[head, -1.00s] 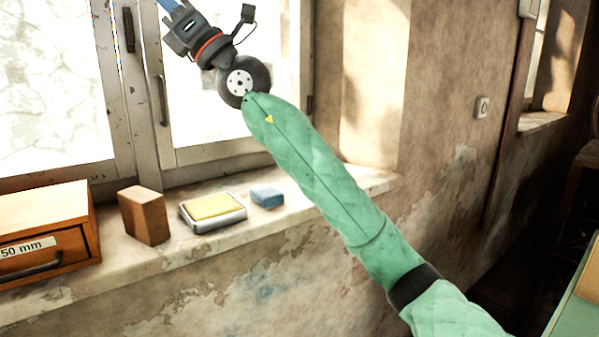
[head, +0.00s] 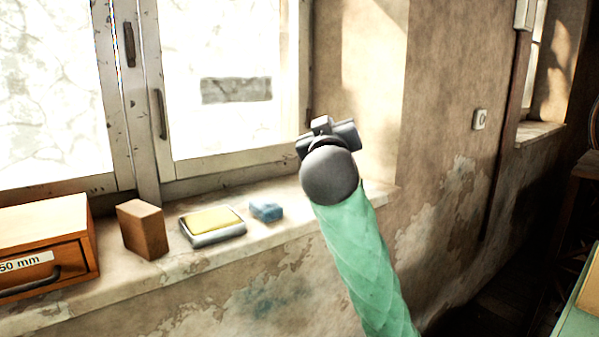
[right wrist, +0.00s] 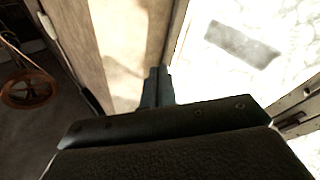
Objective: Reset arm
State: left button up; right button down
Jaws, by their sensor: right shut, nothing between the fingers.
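My right arm (head: 362,262), in a green quilted sleeve, rises from the bottom of the head view in front of the window sill. Its dark wrist ends in front of the window's right edge, and the fingers are hidden behind the wrist there. In the right wrist view my right gripper's fingers (right wrist: 157,86) are together and empty, in front of the bright wall and window. My left arm and gripper are in neither view.
On the sill (head: 180,265) stand a wooden drawer box (head: 45,225), a brown block (head: 143,229), a tray with a yellow pad (head: 212,224) and a blue block (head: 266,210). The window (head: 225,130) is close behind. A spoked wheel (right wrist: 28,88) shows in the right wrist view.

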jog(key=s+d+f+g+y, duration=0.1)
jog(key=s+f+g, duration=0.3)
jog(key=f, duration=1)
jog(key=s+d+f+g+y, duration=0.2)
jog(key=s+f+g, duration=0.15)
jog(key=f, duration=1.05)
jog(key=s+d+f+g+y, duration=0.1)
jog(key=s+f+g, duration=0.25)
jog(key=f, duration=1.05)
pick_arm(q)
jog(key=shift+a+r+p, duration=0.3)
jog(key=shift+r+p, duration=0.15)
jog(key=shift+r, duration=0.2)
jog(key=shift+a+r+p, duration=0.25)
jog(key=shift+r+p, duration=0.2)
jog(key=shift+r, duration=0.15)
pick_arm(e)
jog(key=s+d+f+g, duration=0.2)
jog(key=s+f+g, duration=0.1)
jog(key=s+f, duration=1)
jog(key=s+d+f+m+g, duration=0.1)
jog(key=s+f+g, duration=0.3)
jog(key=s+f, duration=1)
jog(key=s+d, duration=0.1)
jog(key=s, duration=0.4)
jog(key=shift+f+h, duration=0.2)
jog(key=shift+h, duration=0.2)
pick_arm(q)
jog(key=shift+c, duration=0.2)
